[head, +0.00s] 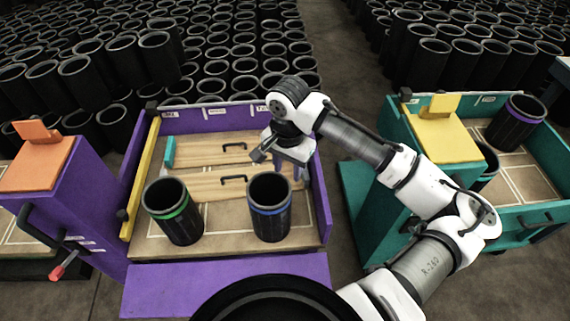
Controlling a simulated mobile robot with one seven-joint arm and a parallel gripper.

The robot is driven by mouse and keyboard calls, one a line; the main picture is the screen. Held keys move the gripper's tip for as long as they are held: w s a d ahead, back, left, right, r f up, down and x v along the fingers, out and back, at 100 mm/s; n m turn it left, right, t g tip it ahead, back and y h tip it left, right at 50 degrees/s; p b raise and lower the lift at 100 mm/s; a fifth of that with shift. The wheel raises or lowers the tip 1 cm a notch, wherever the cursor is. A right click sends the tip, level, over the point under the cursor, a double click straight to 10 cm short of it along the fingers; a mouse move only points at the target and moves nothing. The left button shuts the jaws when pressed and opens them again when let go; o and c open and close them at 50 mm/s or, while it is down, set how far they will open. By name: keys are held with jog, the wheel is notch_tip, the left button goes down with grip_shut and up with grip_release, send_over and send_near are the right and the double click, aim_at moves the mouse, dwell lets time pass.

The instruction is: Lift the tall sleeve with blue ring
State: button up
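The sleeve with the blue ring (270,222) is a black, open-topped cylinder standing upright at the right of the purple-walled bay. My gripper (286,160) is above and behind its rim in the picture. Part of the gripper end is hidden or too small to read, so I cannot tell whether the fingers are open or whether they touch anything. A similar black sleeve with a green ring (178,222) stands to the left, apart from the blue-ringed one.
The bay has purple walls (322,200), a yellow left rail (140,180) and wooden panels with black handles (200,150) behind the sleeves. A teal bay (400,130) at right holds a purple-ringed sleeve (515,122). Many black sleeves (230,60) fill the background.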

aim_at(287, 199)
notch_tip(287, 199, down, 9)
jog(key=b, duration=0.9)
jog(key=shift+f, duration=0.15)
jog(key=shift+f+b, duration=1.4)
jog(key=shift+f, duration=1.65)
grip_shut()
jog(key=shift+w+a, duration=0.1)
jog(key=shift+w, duration=0.05)
jog(key=shift+r, duration=0.15)
jog(key=shift+r+p, duration=3.45)
jog(key=shift+p, duration=0.05)
